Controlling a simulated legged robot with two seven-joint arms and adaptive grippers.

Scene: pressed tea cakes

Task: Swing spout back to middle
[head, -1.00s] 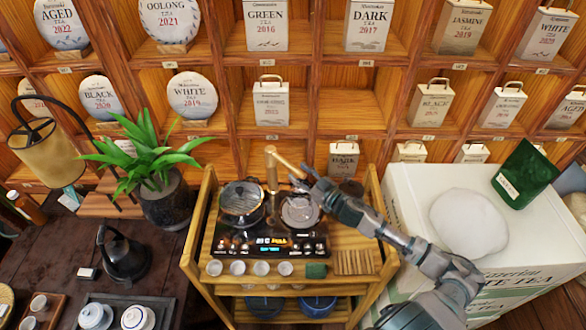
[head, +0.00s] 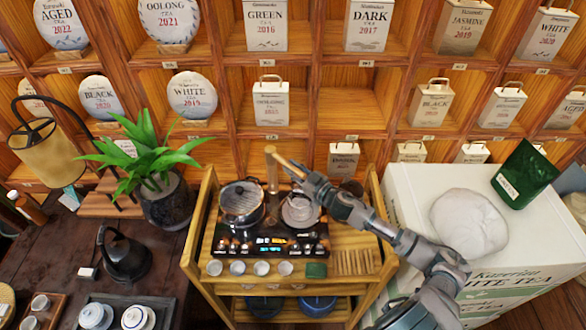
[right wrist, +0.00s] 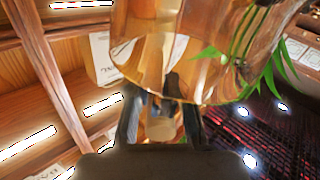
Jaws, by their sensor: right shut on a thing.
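The brass spout (head: 284,161) sits on an upright brass post (head: 272,178) at the back of the tea stove (head: 272,242). It points to the right and toward me, over the back of the right burner side. My right gripper (head: 298,169) is at the spout's outer end. In the right wrist view, the gripper's two dark fingers (right wrist: 160,112) are on either side of the brass-coloured spout (right wrist: 160,128), shut on it. My left gripper is in neither view.
A glass-lidded pot (head: 240,203) stands on the left burner and a small glass pot (head: 300,210) on the right, below my gripper. Several small cups (head: 261,268) line the cart's front. A potted plant (head: 168,200) stands left; a white crate (head: 400,200) stands right.

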